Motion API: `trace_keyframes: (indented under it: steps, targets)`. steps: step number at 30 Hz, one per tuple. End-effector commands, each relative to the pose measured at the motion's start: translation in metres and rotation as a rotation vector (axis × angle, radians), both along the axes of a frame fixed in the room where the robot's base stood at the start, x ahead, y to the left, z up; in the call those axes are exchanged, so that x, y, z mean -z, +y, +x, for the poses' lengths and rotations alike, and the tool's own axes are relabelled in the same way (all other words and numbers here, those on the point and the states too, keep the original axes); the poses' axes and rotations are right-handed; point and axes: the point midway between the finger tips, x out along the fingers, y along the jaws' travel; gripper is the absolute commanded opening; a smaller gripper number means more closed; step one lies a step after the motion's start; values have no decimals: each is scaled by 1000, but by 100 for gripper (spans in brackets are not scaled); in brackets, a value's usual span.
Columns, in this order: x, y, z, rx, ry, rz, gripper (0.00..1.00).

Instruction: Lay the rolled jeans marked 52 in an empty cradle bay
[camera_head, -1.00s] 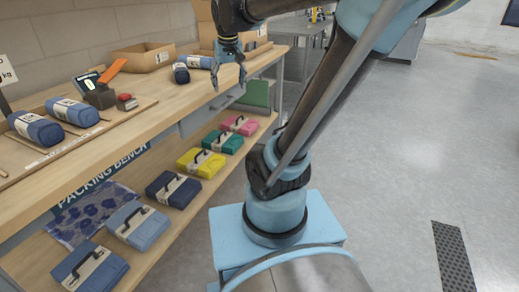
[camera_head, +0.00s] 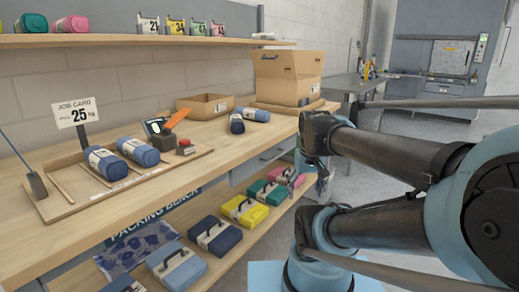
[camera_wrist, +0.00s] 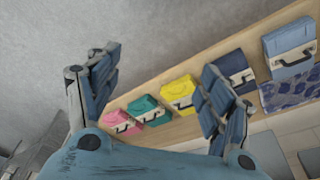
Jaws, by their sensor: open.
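Two rolled jeans lie on the bench near the open carton: a dark blue roll (camera_head: 237,123) and a lighter blue roll (camera_head: 258,115). Two more blue rolls, the left one (camera_head: 104,162) and the right one (camera_head: 139,152), lie side by side in the wooden cradle (camera_head: 98,197). Bays at the cradle's left, between thin dividers, look empty. Labels on the rolls are too small to read, so I cannot tell which is 52. My gripper (camera_head: 322,182) is off the bench's front edge, right of the rolls. In the wrist view its fingers (camera_wrist: 160,76) are spread and empty.
A scale with an orange part (camera_head: 172,130) stands by the cradle's right end. A shallow carton (camera_head: 205,106) and a larger box (camera_head: 288,78) stand behind. Folded bundles, including a yellow one (camera_head: 244,210), fill the lower shelf.

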Motion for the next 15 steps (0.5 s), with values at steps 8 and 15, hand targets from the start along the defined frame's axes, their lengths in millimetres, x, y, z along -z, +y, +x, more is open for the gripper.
trace_keyframes:
  steps: [8, 15]
  targets:
    - [-96, 30, 85, -25, -41, -12, 73]
    - [-167, 70, 157, -44, -79, -16, 73]
